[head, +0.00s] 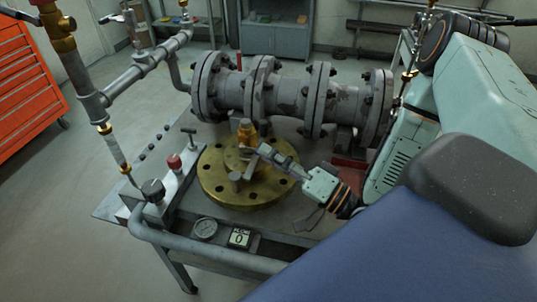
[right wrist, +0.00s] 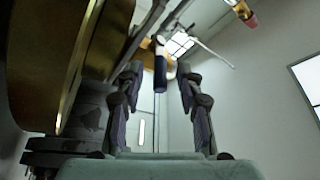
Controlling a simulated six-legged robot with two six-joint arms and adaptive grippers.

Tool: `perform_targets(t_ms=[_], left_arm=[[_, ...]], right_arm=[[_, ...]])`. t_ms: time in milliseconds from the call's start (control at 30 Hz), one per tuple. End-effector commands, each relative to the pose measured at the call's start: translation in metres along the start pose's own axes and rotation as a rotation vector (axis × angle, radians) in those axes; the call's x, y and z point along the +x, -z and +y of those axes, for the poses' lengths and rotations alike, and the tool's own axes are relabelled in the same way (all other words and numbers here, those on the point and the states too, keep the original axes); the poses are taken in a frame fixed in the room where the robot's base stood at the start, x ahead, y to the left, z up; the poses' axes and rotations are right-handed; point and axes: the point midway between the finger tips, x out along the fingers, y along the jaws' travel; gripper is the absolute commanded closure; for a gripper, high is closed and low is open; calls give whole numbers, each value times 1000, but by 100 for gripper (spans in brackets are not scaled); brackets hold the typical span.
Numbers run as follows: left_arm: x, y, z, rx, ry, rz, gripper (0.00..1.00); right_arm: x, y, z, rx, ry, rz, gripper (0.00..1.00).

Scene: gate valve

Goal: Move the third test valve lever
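Several brass test valves show on the grey pipes in the head view: one at the upper left (head: 62,42), one lower on that pipe (head: 124,168), and one beside my right arm (head: 408,76). I cannot tell which is the third. My right gripper (head: 256,158) is over the round brass flange (head: 220,192), near its upright brass stem (head: 246,132). In the right wrist view, the gripper's fingers (right wrist: 159,95) are apart. A dark blue handle (right wrist: 160,72) shows between them, without visible contact; its distance is unclear. My left gripper is not in view.
A large grey flanged pipe (head: 290,92) lies behind the brass flange. A red knob (head: 174,161), a gauge (head: 205,228) and a small display (head: 240,237) are on the bench. A red tool cabinet (head: 25,85) stands left; floor between is clear.

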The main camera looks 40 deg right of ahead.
Motion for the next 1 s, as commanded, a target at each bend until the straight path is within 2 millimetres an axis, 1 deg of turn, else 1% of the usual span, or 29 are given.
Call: perform_targets(t_ms=[33, 167, 467, 867, 900, 1000], left_arm=[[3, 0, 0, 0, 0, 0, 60], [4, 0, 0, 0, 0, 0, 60], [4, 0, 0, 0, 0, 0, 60], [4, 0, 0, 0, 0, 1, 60], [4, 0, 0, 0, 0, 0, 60], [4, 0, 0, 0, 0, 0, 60]], right_arm=[[6, -1, 0, 0, 4, -2, 63], [14, 0, 0, -1, 2, -1, 63], [16, 3, 1, -1, 0, 1, 64], [16, 3, 2, -1, 0, 1, 98], [16, 3, 1, -1, 1, 1, 100], [16, 3, 1, 0, 1, 1, 100]])
